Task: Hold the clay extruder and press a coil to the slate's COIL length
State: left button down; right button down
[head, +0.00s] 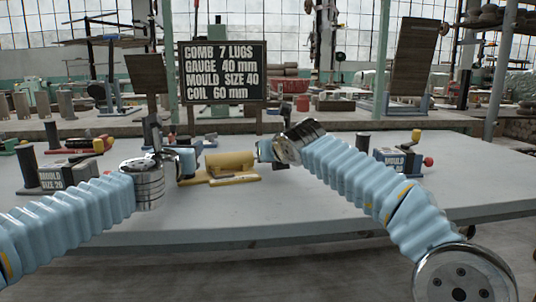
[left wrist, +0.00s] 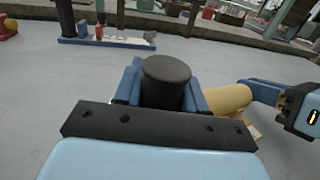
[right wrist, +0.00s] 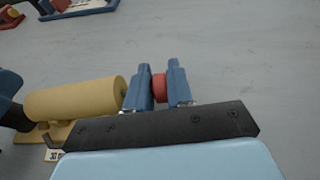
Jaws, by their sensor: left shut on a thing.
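The clay extruder (head: 230,163) is a yellow barrel on a yellow base, lying across the table between my grippers. Its barrel also shows in the right wrist view (right wrist: 75,97). My left gripper (head: 187,160) is shut on the extruder's upright black handle (left wrist: 166,78) at the left end. My right gripper (right wrist: 158,88) is at the other end, its blue fingers on both sides of a red knob (right wrist: 159,87); I cannot tell if they grip it. No coil is visible. The slate (head: 223,72) reads COIL 60 mm, along with comb, gauge and mould lines.
A mould tool marked SIZE 20 (head: 66,175) stands at the left of the table. Another mould tool (head: 395,158) stands at the right, with red and yellow parts near it. The table (head: 330,210) is clear in front of the extruder. A shelf with clutter lies behind.

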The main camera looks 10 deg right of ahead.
jog(key=shift+s+a, duration=0.15)
jog(key=shift+a, duration=0.4)
jog(key=c, duration=1.1)
grip_release()
